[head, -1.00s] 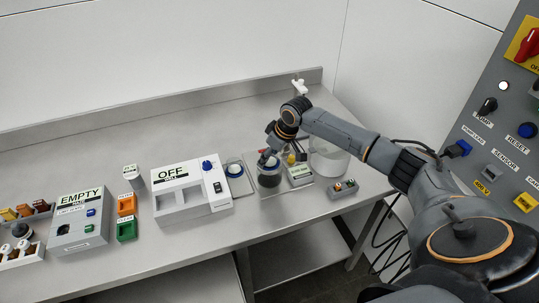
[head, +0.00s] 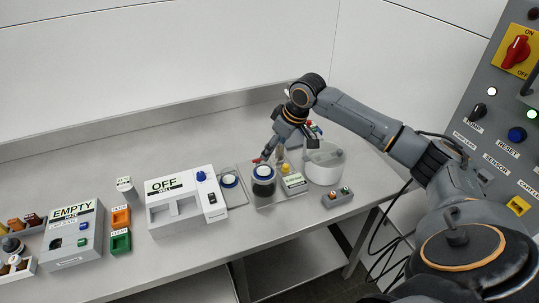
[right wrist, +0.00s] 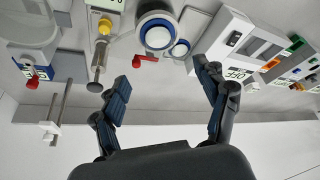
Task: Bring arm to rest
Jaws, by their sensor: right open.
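My right arm reaches in from the right in the head view. Its gripper (head: 286,145) is empty, above and just behind a dark jar (head: 263,189) with a blue-ringed white top. In the right wrist view the gripper's (right wrist: 164,88) two dark fingers are spread wide with nothing between them. The blue-ringed jar (right wrist: 156,36) stands beyond the fingertips, apart from them. My left gripper is not in view.
A white pot (head: 324,170), a small button box (head: 338,198) and the OFF mill (head: 180,208) stand near the jar. The EMPTY unit (head: 72,238) is further left. A control panel (head: 500,120) stands at the right. The bench's back strip is clear.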

